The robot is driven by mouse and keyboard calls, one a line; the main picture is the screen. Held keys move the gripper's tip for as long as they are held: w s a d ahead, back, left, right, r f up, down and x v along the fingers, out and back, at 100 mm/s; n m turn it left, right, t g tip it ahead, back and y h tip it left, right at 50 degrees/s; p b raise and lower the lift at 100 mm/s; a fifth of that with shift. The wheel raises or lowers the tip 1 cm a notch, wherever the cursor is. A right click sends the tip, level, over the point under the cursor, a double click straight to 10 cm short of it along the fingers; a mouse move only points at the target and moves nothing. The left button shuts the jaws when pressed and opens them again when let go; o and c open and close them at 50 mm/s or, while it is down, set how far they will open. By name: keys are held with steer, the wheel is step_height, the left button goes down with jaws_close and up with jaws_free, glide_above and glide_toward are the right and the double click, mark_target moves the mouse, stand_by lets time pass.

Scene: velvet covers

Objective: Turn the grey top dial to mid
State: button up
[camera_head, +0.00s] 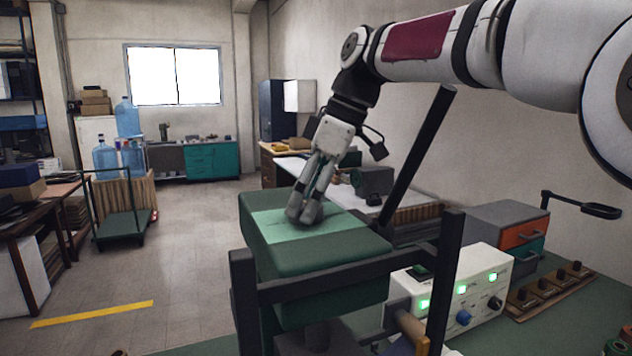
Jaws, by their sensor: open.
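My gripper (304,213) points down over the green padded block, left of and away from the box. Its fingers look close together but are open, with nothing seen between them.
The green padded block (330,248) stands at centre, left of the box. A dark frame (345,275) crosses in front of it and rises beside the box. A drawer unit (508,232) and a wooden strip with knobs (550,288) lie right of the box.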

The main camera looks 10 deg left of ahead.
steer(key=v, duration=1.1)
steer(key=shift+d+r, duration=0.2)
steer(key=shift+r, duration=0.1)
